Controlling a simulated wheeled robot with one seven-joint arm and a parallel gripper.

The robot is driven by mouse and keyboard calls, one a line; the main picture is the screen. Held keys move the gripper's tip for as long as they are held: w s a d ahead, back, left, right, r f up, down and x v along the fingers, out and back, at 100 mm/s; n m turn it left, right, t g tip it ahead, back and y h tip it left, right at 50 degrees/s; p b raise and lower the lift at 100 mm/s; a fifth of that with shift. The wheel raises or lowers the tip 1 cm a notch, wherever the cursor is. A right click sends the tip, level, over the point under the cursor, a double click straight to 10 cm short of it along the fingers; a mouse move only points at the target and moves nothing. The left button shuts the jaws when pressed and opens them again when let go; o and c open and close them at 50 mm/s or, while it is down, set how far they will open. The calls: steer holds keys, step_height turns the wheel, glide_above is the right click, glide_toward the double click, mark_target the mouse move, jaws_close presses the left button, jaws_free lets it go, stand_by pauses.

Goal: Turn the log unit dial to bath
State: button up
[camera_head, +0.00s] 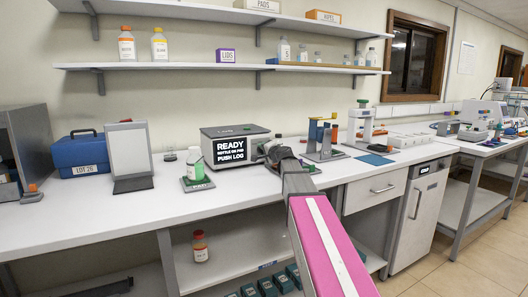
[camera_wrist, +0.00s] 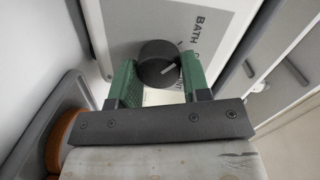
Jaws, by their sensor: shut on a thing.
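The log unit (camera_head: 236,146) is a grey box on the bench with a dark screen reading "READY, BOTTLE ON PAD, PUSH LOG". My gripper (camera_wrist: 159,66) is at its right side in the head view, where the dial is hidden. In the wrist view the black round dial (camera_wrist: 157,60) sits between the two green fingers, which are shut on it. Its white pointer line slants toward the right finger. The word BATH is printed on the pale panel above and right of the dial. Other lettering below it is partly hidden by the right finger.
A green-labelled bottle (camera_head: 195,164) stands on a pad (camera_head: 197,184) left of the unit. A grey-framed panel (camera_head: 130,154) and blue case (camera_head: 83,153) are further left. A stand (camera_head: 325,148) is close on the right of my arm. The bench front is clear.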

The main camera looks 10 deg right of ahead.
steer(key=o, duration=0.9)
steer(key=v, duration=1)
steer(key=shift+s, duration=0.2)
steer(key=shift+s+d, duration=0.15)
steer(key=shift+s, duration=0.1)
